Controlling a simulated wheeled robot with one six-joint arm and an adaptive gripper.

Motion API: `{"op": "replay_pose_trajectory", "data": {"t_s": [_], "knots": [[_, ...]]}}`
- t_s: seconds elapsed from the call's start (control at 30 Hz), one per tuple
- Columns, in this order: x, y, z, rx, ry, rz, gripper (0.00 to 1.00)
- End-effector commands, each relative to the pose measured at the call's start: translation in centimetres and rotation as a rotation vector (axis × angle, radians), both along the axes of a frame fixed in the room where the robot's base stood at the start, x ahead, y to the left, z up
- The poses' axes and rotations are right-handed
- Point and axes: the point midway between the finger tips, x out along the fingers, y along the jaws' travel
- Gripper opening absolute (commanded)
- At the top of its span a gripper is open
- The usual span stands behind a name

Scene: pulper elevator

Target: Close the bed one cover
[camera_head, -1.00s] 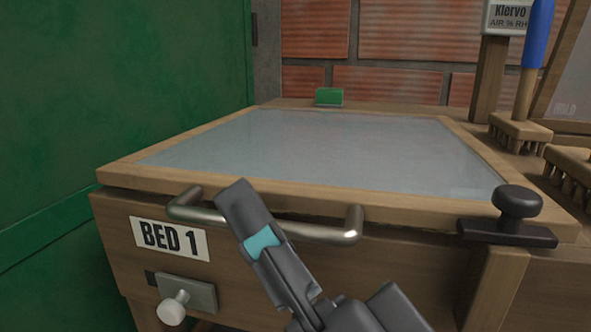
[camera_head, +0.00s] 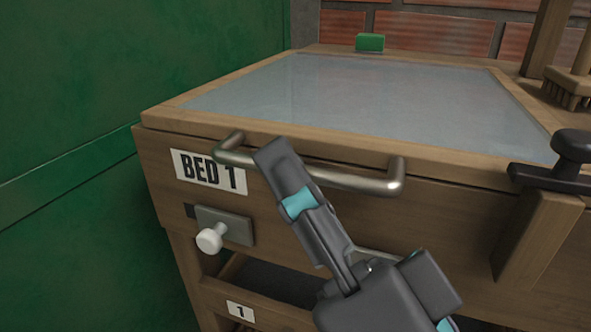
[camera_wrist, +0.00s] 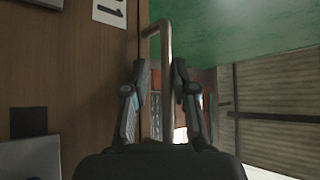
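My gripper (camera_head: 272,152) is at the left part of this handle. In the wrist view my gripper (camera_wrist: 161,72) has its fingers apart, one on each side of the bar. The bar is nearer the right finger.
A black knob latch (camera_head: 550,180) sits at the cover's right front corner. A white pull knob (camera_head: 210,238) sticks out below the label. A green block (camera_head: 370,42) stands behind the cover. A green wall (camera_head: 80,130) is close on the left; a brush (camera_head: 572,85) stands right.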

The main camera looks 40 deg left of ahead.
Motion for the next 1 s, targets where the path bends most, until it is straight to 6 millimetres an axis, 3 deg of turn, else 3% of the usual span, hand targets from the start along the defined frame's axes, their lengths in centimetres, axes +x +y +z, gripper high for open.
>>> {"op": "replay_pose_trajectory", "data": {"t_s": [0.27,0.7,1.0], "knots": [[0.1,0.0,0.7,0.003,0.001,-0.001,0.23],[-0.1,-0.1,8.0,0.007,-0.001,0.001,0.23],[-0.2,-0.1,10.3,0.007,-0.003,0.004,0.23]]}}
